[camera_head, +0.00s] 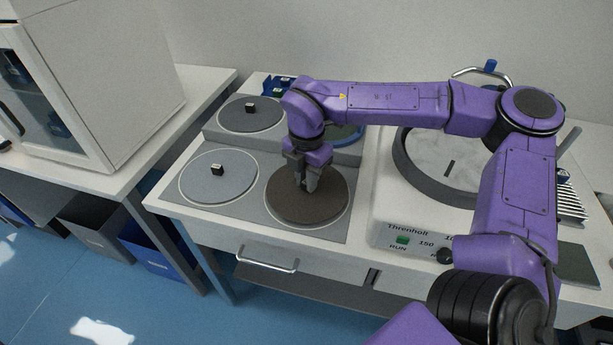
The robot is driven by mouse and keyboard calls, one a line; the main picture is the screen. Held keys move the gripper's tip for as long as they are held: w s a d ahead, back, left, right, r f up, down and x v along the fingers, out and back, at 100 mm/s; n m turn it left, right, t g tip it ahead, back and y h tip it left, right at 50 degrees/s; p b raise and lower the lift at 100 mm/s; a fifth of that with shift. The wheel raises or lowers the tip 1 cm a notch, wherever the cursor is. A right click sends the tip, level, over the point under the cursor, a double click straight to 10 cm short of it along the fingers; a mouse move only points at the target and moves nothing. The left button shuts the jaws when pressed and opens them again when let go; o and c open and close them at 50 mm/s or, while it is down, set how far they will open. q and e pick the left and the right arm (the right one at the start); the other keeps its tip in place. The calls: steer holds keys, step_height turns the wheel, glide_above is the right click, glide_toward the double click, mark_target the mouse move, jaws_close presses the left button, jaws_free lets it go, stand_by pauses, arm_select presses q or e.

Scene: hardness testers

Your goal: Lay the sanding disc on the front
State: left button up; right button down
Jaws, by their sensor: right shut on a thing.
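The brown sanding disc (325,209) is at the front right place of the grey stepped holder (225,213). My right gripper (311,184) points down over the middle of the disc and is shut on it, at a grip that the fingers hide. The disc looks level and lies over the pale ring of that place; I cannot tell whether it touches the holder. My left gripper is not in view.
Grey discs with small dark knobs lie at the front left (205,184) and back left (238,117) of the holder. A blue-rimmed disc (346,135) shows behind my arm. The white grinding machine (388,222) with a round bowl stands to the right.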

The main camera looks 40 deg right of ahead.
steer(key=shift+f+b, duration=0.45)
steer(key=shift+f, duration=0.1)
stand_by(0.4)
steer(key=c, duration=1)
jaws_free()
steer(key=shift+r, duration=0.1)
step_height(320, 180, up, 10)
steer(key=shift+r, duration=0.2)
